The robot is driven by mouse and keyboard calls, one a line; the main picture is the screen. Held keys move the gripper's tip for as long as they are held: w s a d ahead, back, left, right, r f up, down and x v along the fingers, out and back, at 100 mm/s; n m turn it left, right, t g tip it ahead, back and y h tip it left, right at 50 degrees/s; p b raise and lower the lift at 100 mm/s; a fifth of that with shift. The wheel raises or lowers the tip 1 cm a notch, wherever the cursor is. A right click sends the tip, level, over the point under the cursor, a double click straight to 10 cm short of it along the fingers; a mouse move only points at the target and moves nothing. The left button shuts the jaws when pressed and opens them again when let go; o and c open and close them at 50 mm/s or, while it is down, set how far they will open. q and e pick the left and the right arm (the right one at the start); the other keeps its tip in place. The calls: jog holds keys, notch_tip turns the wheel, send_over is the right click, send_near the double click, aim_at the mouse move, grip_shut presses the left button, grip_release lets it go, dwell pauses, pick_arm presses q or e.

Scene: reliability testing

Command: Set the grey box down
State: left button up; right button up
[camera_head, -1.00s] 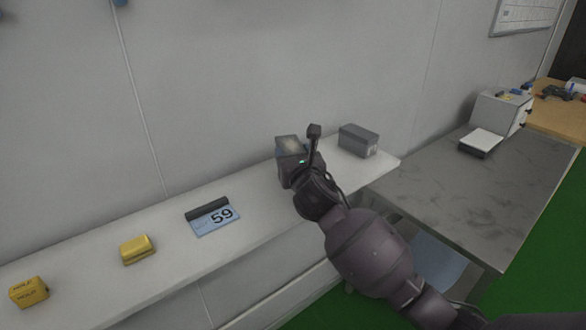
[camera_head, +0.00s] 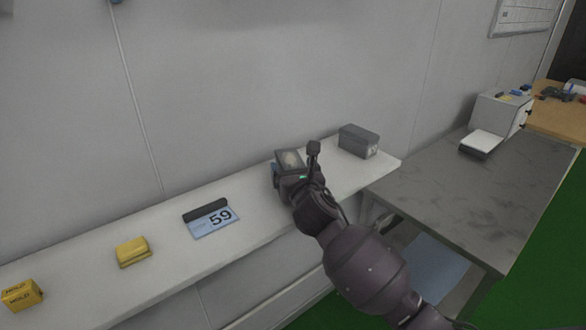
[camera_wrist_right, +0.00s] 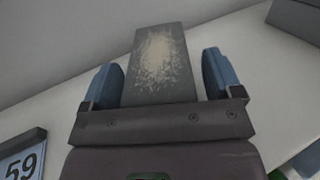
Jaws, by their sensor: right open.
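A grey box (camera_head: 289,158) with a pale worn patch on its top is on the white shelf, by the wall. It also shows in the right wrist view (camera_wrist_right: 158,58), between two blue fingers. My right gripper (camera_wrist_right: 160,77) is open around it, with a gap visible beside each finger. In the head view my right gripper (camera_head: 285,170) is over the near side of the box, and its wrist hides part of it. The box's underside is hidden. My left gripper is not in view.
A second grey box (camera_head: 358,141) stands at the shelf's right end. A sign reading 59 (camera_head: 212,220) and two yellow boxes (camera_head: 133,252) (camera_head: 21,295) are to the left on the white shelf (camera_head: 95,246). A grey table (camera_head: 455,190) is at the right.

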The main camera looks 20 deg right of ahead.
jog(key=shift+r, duration=0.2)
jog(key=s+p, duration=0.1)
jog(key=s, duration=1.1)
jog(key=shift+a+p, duration=0.3)
